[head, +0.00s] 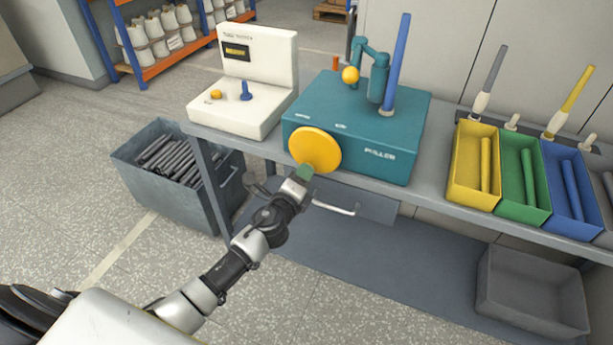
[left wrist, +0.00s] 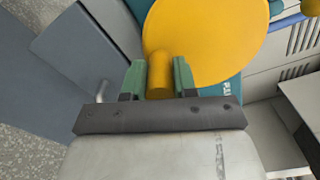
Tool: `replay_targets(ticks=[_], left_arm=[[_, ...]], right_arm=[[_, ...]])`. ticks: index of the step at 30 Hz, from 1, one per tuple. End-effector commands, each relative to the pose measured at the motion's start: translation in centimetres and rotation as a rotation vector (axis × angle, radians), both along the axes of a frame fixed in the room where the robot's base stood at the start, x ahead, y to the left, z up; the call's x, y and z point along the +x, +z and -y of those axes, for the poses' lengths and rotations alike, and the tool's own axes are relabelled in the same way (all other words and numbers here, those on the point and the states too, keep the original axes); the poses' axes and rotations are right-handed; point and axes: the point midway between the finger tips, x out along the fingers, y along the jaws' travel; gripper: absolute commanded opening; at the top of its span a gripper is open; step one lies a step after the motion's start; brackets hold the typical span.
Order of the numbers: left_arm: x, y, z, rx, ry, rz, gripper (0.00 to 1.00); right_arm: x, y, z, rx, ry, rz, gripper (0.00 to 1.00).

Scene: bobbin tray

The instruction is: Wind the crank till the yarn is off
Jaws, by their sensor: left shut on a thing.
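A teal machine (head: 350,150) stands on the grey bench with a round yellow crank disc (head: 315,148) on its front. My left gripper (head: 304,174) is at the disc's lower edge. In the left wrist view its green fingers are shut on the yellow crank handle (left wrist: 159,78), with the crank disc (left wrist: 205,40) just beyond. An upright, slightly tilted blue tube (head: 397,62) stands on top of the machine, beside a teal arm (head: 370,55) with a yellow ball (head: 350,75). I cannot make out any yarn on the tube. My right gripper is not in view.
A cream device (head: 255,80) with a blue peg and yellow button stands left of the machine. Yellow (head: 459,180), green (head: 512,190) and blue (head: 580,222) trays hold tubes at right. A bin of dark tubes (head: 150,190) stands on the floor at left.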

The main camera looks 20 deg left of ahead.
Motion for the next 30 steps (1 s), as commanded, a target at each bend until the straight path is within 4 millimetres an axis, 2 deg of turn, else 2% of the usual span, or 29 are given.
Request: replay_targets(ticks=[9,25,26,30], left_arm=[[-0.02,0.05,-0.57,0.122,-0.001,0.002,0.04],[-0.03,0.05,-0.66,0.145,-0.001,0.002,0.04],[-0.03,0.05,-0.66,0.145,-0.001,0.002,0.29],[-0.02,0.08,-0.67,0.144,-0.001,0.002,0.51]], right_arm=[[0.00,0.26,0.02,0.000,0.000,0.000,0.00],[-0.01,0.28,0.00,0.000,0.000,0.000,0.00],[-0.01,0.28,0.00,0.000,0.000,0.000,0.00],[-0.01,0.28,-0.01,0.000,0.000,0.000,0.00]])
